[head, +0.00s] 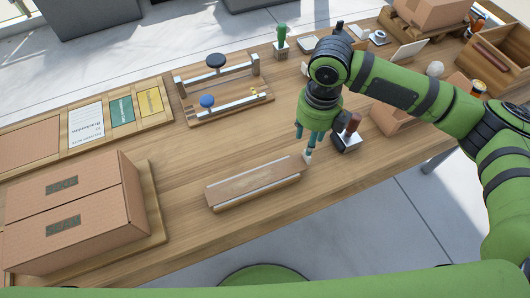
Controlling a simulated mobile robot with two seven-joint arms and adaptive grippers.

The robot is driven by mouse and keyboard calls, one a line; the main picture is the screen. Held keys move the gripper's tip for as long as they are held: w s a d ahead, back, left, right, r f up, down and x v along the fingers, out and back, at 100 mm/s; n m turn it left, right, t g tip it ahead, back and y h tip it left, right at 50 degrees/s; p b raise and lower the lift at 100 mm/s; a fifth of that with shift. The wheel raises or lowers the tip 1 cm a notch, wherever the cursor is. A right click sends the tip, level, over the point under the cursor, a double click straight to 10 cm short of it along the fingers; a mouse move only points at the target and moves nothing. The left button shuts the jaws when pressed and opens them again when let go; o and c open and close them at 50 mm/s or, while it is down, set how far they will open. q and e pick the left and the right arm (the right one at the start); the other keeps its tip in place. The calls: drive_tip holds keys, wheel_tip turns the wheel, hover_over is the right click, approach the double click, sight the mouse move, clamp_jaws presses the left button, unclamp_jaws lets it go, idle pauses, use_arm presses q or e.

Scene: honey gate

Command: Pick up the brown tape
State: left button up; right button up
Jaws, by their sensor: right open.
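My right gripper (308,146) hangs over the table's middle with its fingers pointing down. It is open, and nothing clear shows between its fingers. Just right of it stands a small dark and white block (346,141) with a brown upright piece (351,122) on top. This brown piece may be the brown tape, but I cannot tell for sure. I cannot tell whether the fingers touch the block. My left gripper is not in view.
A long wooden piece with pale edges (255,183) lies left of the gripper. A large cardboard box (75,210) stands at the left. Behind are a wooden frame with knobs (218,88) and a small green cactus (281,36). Bare table (165,150) lies between.

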drive_tip(key=shift+s+f+p, duration=0.3)
drive_tip(key=shift+f, duration=0.3)
drive_tip(key=shift+s+f+p, duration=0.3)
drive_tip(key=shift+f, duration=0.25)
wheel_tip(320, 180, down, 3)
drive_tip(key=shift+a+r+p, duration=0.1)
drive_tip(key=shift+p, duration=0.2)
drive_tip(key=shift+f, duration=0.4)
drive_tip(key=shift+w+f, duration=0.1)
drive_tip(key=shift+f, duration=0.1)
drive_tip(key=c, duration=0.7)
drive_tip(key=shift+c, duration=0.7)
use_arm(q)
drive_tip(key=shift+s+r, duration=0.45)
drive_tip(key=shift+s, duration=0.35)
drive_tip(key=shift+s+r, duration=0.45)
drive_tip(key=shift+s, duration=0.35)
use_arm(e)
drive_tip(key=shift+r, duration=0.1)
clamp_jaws()
